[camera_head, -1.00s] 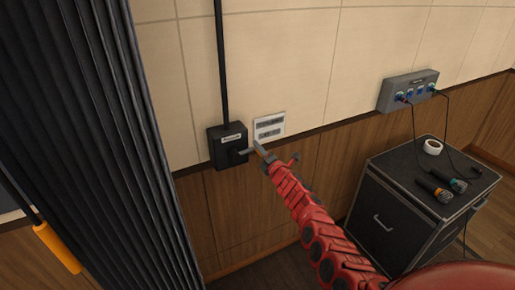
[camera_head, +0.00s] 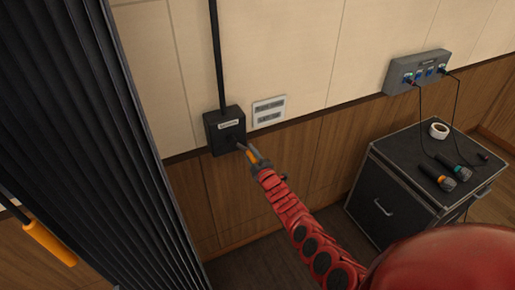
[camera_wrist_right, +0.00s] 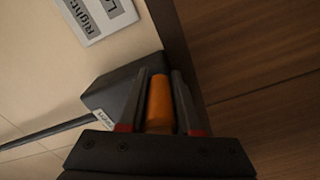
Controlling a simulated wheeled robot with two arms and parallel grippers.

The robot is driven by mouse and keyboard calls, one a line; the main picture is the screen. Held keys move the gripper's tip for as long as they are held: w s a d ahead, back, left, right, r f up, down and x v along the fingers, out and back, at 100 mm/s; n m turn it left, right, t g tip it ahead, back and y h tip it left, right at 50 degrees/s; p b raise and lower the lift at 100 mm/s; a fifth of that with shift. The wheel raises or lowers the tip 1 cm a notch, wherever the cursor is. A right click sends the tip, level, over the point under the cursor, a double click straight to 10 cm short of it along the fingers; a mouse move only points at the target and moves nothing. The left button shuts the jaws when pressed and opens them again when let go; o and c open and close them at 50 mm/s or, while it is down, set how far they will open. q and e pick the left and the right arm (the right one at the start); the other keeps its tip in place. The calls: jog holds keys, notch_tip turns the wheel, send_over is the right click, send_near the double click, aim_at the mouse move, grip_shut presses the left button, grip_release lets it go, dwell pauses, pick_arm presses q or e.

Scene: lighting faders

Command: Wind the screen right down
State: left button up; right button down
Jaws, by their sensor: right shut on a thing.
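The black winder box (camera_head: 225,131) is fixed to the wall, with a dark pole (camera_head: 217,60) running up from it. Its label shows but is too small to read in the head view. The box also shows in the right wrist view (camera_wrist_right: 112,90). My right gripper (camera_head: 252,157) is at the front of the box, shut on an orange crank handle (camera_wrist_right: 159,103), which lies between the two fingers. The crank's joint with the box is partly hidden by the gripper. The screen itself is not identifiable. My left gripper is not in view.
A white label plate (camera_head: 269,111) is on the wall beside the box. A black pleated curtain (camera_head: 100,150) hangs at left, with an orange-handled rod (camera_head: 48,243) by it. At right, a black case (camera_head: 400,185) holds tape and two microphones below a grey socket box (camera_head: 417,71).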

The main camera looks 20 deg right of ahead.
jog(key=a+f+m+b, duration=0.1)
jog(key=a+f+b, duration=0.1)
jog(key=a, duration=0.4)
jog(key=shift+a, duration=0.35)
dwell(0.5)
jog(key=c, duration=0.7)
grip_release()
jog(key=shift+o, duration=0.5)
jog(key=shift+a, duration=0.15)
